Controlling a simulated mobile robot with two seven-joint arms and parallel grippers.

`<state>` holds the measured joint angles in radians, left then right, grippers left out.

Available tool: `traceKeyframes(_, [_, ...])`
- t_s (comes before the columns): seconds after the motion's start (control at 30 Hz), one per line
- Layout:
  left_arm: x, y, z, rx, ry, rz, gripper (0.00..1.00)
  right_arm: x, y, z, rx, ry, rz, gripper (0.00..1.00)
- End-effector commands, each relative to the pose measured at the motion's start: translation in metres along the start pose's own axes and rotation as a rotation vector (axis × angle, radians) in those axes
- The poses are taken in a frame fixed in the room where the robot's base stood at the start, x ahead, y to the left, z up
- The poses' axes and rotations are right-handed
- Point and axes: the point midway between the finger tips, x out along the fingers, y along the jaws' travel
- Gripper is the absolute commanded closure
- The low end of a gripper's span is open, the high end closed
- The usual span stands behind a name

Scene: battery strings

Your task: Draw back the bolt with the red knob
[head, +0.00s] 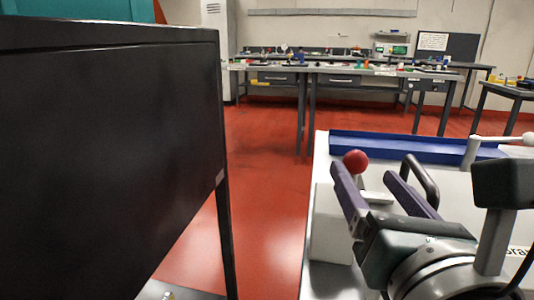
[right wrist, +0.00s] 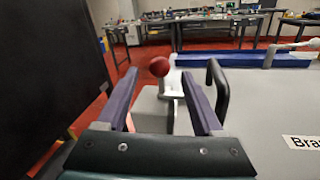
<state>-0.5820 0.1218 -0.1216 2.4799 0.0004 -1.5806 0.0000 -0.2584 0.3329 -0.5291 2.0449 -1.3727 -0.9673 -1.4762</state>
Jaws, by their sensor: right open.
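The red knob (head: 356,161) is a ball at the left side of a pale grey cabinet top, near the tip of my right gripper's left finger. It also shows in the right wrist view (right wrist: 159,67), beyond and between the two fingertips. A light bolt part (right wrist: 172,84) shows just right of the knob; how it joins the knob is partly hidden. My right gripper (head: 372,168) is open with purple fingers and nothing between them that it grips. It also shows in the right wrist view (right wrist: 160,85). My left gripper is not in view.
A dark handle (head: 421,178) stands right of my right gripper. A blue strip (head: 400,148) runs along the cabinet's far edge, with a white lever (head: 500,139) at right. A large dark panel (head: 110,160) fills the left. Workbenches (head: 340,68) stand behind, across open red floor.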

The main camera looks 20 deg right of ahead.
Motion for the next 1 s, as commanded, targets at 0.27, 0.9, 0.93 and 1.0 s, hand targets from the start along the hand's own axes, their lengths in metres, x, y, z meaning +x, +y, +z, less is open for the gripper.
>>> traceKeyframes(0.27, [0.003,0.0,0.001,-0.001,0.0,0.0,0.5,0.054,-0.001,0.001,0.001,-0.003,-0.002,0.31])
traceKeyframes(0.9, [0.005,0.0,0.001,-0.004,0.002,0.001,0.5,0.082,-0.001,0.0,0.002,0.002,-0.002,0.43])
traceKeyframes(0.93, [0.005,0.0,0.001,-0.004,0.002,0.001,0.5,0.082,-0.001,0.0,0.002,0.002,-0.002,0.46])
traceKeyframes(1.0, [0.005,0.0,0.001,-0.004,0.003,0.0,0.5,0.082,-0.001,0.0,0.002,0.002,-0.002,0.54])
